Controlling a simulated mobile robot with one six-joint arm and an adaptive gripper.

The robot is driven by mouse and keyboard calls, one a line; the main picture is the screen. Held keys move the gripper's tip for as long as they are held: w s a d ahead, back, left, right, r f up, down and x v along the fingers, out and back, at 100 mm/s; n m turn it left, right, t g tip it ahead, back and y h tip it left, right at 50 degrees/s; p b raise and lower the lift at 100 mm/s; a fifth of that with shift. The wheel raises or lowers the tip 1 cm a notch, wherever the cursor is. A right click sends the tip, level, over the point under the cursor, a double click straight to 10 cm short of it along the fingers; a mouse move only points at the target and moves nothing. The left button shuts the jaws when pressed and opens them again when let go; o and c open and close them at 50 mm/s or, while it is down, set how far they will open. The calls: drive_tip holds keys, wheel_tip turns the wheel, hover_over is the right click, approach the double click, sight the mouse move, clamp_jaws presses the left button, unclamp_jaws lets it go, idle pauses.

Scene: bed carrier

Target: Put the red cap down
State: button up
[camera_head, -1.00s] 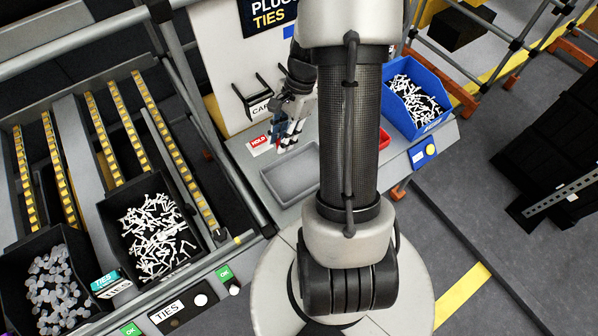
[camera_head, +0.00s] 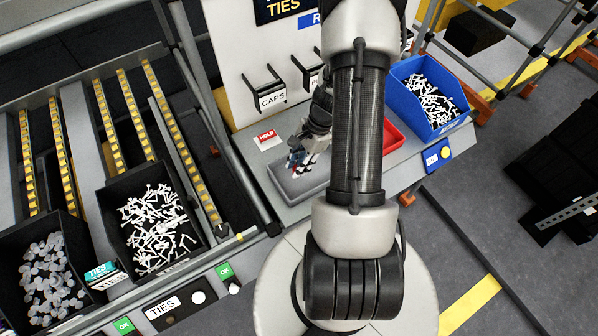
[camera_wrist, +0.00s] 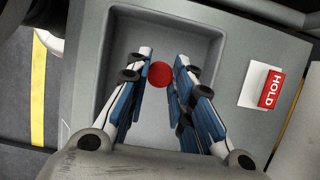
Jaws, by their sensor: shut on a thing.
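The red cap (camera_wrist: 159,74) shows as a small round red disc between my fingertips in the wrist view. My gripper (camera_wrist: 161,77) is shut on it, with a blue-padded finger on each side. The shallow grey tray (camera_wrist: 212,48) lies below the cap and fingers. In the head view my gripper (camera_head: 299,163) is over the grey tray (camera_head: 285,190); the cap is too small to make out surely there. I cannot tell whether the cap touches the tray floor.
A HOLD card (camera_head: 267,139) lies behind the tray. A red tray (camera_head: 393,136) and a blue bin (camera_head: 452,122) of white pieces stand to the right. A CAPS holder (camera_head: 272,98) is on the panel behind. Black bins (camera_head: 203,226) stand left. My arm hides part of the bench.

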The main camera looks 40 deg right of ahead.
drive_tip(key=shift+f+b, duration=0.55)
drive_tip(key=shift+f, duration=1.4)
drive_tip(key=shift+f, duration=0.1)
drive_tip(key=o, duration=0.7)
drive_tip(key=shift+c, duration=0.2)
